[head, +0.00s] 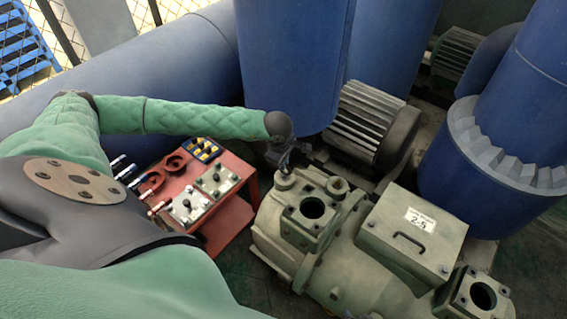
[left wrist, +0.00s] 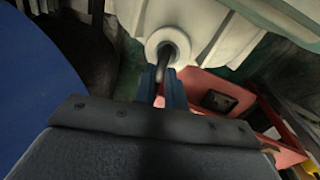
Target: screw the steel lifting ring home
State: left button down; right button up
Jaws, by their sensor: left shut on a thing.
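The ring lies in front of the open round boss (left wrist: 168,46). I cannot tell how far its shank sits in the hole. In the head view the gripper mostly hides the ring. My right gripper is not in view.
A red cart (head: 229,213) with tools and trays stands left of the compressor. A second round boss (head: 337,187) is right of the gripper. A large blue vertical tank (head: 290,60) and a ribbed motor (head: 365,120) stand close behind. A box with a handle (head: 410,235) tops the compressor.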

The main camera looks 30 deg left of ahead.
pick_arm(q)
jog(key=shift+w+r, duration=0.2)
jog(key=shift+r, duration=0.05)
jog(key=c, duration=1.5)
grip_release()
jog(key=shift+s+f, duration=0.1)
pick_arm(e)
jog(key=shift+f, duration=0.1)
